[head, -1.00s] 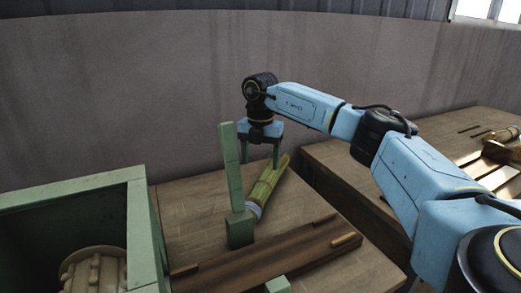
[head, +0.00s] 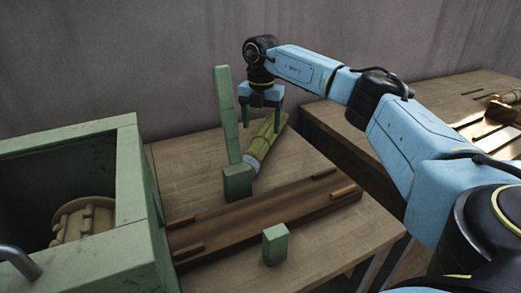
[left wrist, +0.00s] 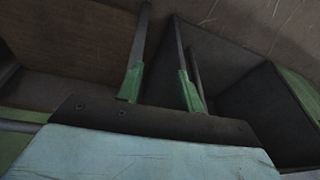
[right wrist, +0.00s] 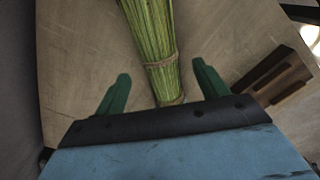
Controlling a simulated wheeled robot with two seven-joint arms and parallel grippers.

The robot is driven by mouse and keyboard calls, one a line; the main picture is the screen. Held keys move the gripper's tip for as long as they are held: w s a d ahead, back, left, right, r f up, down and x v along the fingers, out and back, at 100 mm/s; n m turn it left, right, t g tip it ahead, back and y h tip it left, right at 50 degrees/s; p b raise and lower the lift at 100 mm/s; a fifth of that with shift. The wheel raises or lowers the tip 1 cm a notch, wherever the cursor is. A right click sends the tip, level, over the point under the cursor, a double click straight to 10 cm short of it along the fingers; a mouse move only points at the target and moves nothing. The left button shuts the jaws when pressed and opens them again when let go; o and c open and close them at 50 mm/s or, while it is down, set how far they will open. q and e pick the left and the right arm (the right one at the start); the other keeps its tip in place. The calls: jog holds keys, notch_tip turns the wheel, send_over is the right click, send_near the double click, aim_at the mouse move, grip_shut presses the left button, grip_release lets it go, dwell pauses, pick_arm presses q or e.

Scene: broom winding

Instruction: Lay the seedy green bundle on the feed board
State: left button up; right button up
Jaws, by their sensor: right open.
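The seedy green bundle (head: 265,138) lies on the wooden table behind the green post. It has a pale band near its lower end. My right gripper (head: 262,116) is open and empty at the bundle. In the right wrist view the bundle (right wrist: 152,40) with its ties runs away from between the two spread fingers, which do not close on it. The feed board (head: 270,212) is a dark brown plank with small wooden pegs, nearer me and bare. My left gripper (left wrist: 159,85) shows only in its wrist view, with fingers apart and nothing between them.
A tall green post (head: 229,120) on a block stands between board and bundle. A small green block (head: 275,244) stands at the board's near edge. A green box-shaped machine (head: 135,190) with a tan ribbed roller is at the left. Another table (head: 440,115) stands at the right.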

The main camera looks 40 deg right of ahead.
aim_at(261, 138)
jog(key=shift+f+b, duration=0.45)
jog(key=shift+f, duration=1)
jog(key=shift+a+f+b, duration=0.1)
jog(key=shift+f+b, duration=0.2)
jog(key=shift+f, duration=0.2)
notch_tip(261, 138, down, 3)
jog(key=shift+f+b, duration=0.1)
jog(key=shift+b, duration=0.65)
pick_arm(q)
jog(key=w+d+r+t+h, duration=0.1)
jog(key=w+d+r+t, duration=0.2)
jog(key=r, duration=0.4)
jog(key=w+t, duration=0.1)
jog(key=w, duration=0.1)
jog(key=shift+w+d+t, duration=0.3)
jog(key=shift+w+t, duration=0.1)
pick_arm(e)
jog(key=c, duration=1.2)
jog(key=shift+o, duration=0.2)
pick_arm(q)
jog(key=shift+s, duration=0.1)
